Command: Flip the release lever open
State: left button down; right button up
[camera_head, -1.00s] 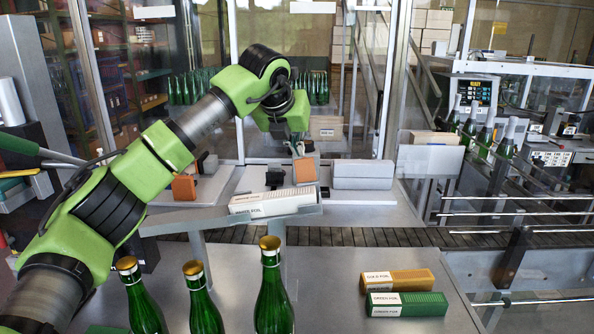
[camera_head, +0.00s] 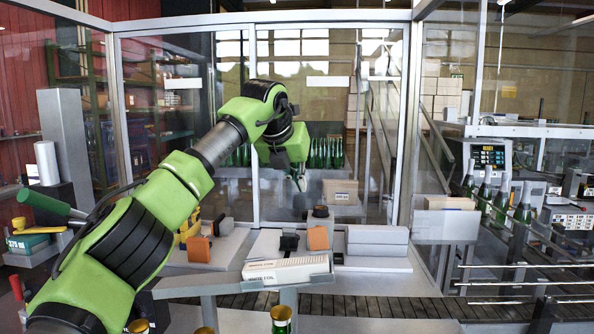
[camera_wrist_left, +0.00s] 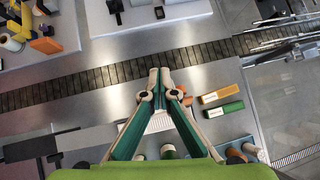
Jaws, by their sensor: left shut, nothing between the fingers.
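I cannot tell for certain which part is the release lever. A dark lever-like handle with a green grip (camera_head: 52,205) sticks out at the far left. Two orange pads with black and grey fittings, a left one (camera_head: 199,249) and a right one (camera_head: 318,238), stand on the bench behind the white foil box (camera_head: 288,270). My left gripper (camera_head: 299,183) hangs in the air above the right pad, apart from it. In the left wrist view its fingers (camera_wrist_left: 160,78) meet at the tips, with nothing held. My right gripper is not in view.
Gold-capped bottles (camera_head: 282,320) stand at the front edge. Gold (camera_wrist_left: 220,94) and green (camera_wrist_left: 223,109) foil boxes lie on the front table. A yellow part (camera_head: 188,229) stands behind the left pad. Glass panels close off the back; conveyor rails run at right.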

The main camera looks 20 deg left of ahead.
pick_arm(q)
jog(key=r, duration=0.2)
jog(key=w+p, duration=0.1)
jog(key=shift+a+r, duration=0.35)
jog(key=shift+r, duration=0.05)
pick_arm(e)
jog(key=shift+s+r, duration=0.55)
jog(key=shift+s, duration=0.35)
pick_arm(q)
jog(key=shift+s+d, duration=0.1)
jog(key=shift+s, duration=0.05)
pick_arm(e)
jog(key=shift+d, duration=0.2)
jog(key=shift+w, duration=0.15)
